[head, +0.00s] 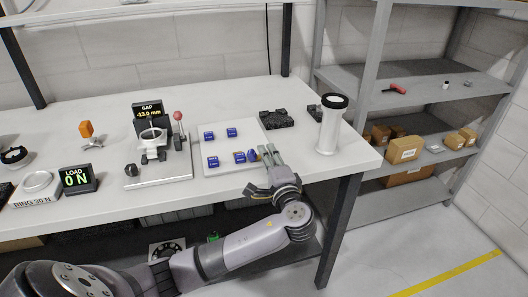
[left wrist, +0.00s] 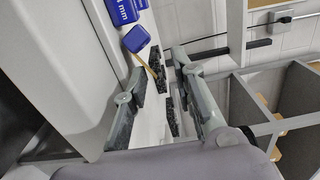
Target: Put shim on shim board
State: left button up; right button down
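The shim board (head: 222,146) is a white panel on the table with several blue shims on it, such as one at its back left (head: 209,135). A blue shim (head: 252,155) sits at the board's front right edge, close beside my left gripper (head: 269,154). It also shows in the left wrist view (left wrist: 137,38), with a thin tan strip (left wrist: 147,66) by it. My left gripper's fingers (left wrist: 158,70) stand apart, with table and dark blocks seen between them. I see nothing held. My right gripper is out of view.
A gap fixture (head: 153,145) with a display stands left of the board. A load display (head: 78,180) is farther left. Shelving (head: 420,97) is at right.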

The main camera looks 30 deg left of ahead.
pick_arm(q)
jog(key=v, duration=0.8)
jog(key=shift+r+b, duration=0.15)
jog(key=shift+b, duration=0.15)
jog(key=shift+s+d, duration=0.15)
jog(key=w+d+f+m+h, duration=0.1)
jog(key=d+f+h, duration=0.35)
jog(key=f, duration=0.65)
jog(key=w+d+f+m+h, duration=0.1)
jog(key=d+f+h, duration=0.4)
jog(key=f, duration=0.6)
jog(key=s+f+n+g+h, duration=0.1)
jog(key=s+f+g+h, duration=0.35)
jog(key=f, duration=1.15)
jog(key=s+a+f+n+g, duration=0.3)
jog(key=s+f, duration=1.5)
jog(key=s, duration=0.1)
jog(key=s+a+f+n+g, duration=0.1)
jog(key=s+f, duration=0.3)
jog(key=s, duration=0.7)
jog(key=s+a+f+n+g, duration=0.1)
jog(key=s+f, duration=0.4)
jog(key=s, duration=0.7)
jog(key=shift+n+g, duration=0.55)
jog(key=shift+n, duration=0.35)
jog(key=shift+a, duration=0.1)
